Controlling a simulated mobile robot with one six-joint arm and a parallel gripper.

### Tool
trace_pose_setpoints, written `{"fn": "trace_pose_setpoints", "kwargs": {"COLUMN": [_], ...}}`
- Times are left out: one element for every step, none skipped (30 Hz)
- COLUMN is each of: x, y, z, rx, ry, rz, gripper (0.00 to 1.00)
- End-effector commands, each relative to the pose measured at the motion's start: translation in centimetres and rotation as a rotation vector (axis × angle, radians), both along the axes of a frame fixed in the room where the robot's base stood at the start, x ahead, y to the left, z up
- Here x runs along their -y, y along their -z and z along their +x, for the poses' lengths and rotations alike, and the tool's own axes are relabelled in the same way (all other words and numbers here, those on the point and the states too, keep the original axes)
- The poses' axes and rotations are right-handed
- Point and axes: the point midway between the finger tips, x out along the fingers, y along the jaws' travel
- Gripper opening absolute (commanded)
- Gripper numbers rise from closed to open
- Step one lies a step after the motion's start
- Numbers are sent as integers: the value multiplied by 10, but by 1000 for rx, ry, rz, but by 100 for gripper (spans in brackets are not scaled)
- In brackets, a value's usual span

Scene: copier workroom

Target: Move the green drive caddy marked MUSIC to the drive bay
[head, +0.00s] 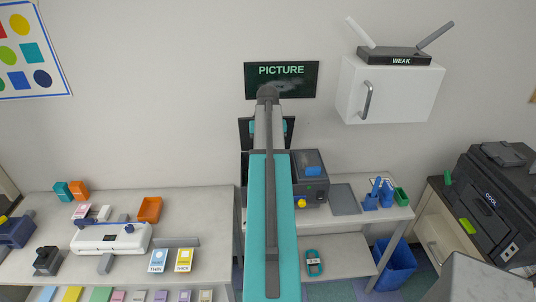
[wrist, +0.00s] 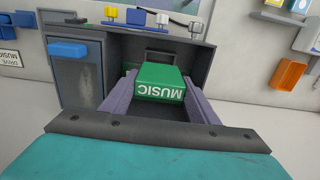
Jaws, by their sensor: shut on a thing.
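The green drive caddy (wrist: 160,82) lies between the two fingers of my gripper (wrist: 161,90) in the wrist view. Its white MUSIC lettering appears upside down there. The gripper is shut on it. Just beyond is a dark grey housing with a dark opening (wrist: 125,50), which looks like the drive bay. The caddy's far end overlaps this opening; how far inside it is, I cannot tell. A blue handle (wrist: 67,49) is on the grey panel beside the opening. In the head view, my arm hides the caddy and most of the housing (head: 310,185).
In the head view, blue holders (head: 378,195) stand right of the housing past a flat grey pad (head: 344,199). A white machine (head: 110,238) and an orange bin (head: 149,209) are on the left table.

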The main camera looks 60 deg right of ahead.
Motion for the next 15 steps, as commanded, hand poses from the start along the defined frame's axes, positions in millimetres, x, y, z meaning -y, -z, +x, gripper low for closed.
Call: {"fn": "trace_pose_setpoints", "kwargs": {"x": [0,0,-1,-1,-1,-1,-1,-1,-1,-1,-1,-1,-1,-1,-1], "y": [5,7,9,11,13,15,17,19,22,24,26,29,31,33,35], "z": [0,0,0,1,1,1,1,1,1,1,1,1,1,1,1], "rx": [0,0,0,0,0,0,0,0,1,1,1,0,0,0,0], "ry": [0,0,-1,-1,-1,-1,-1,-1,-1,-1,-1,-1,-1,-1,-1], "rz": [0,0,0,0,0,0,0,0,-1,-1,-1,0,0,0,0], "gripper": [28,28,28,28,28,28,28,28,28,28,28,28,28,28,28]}}
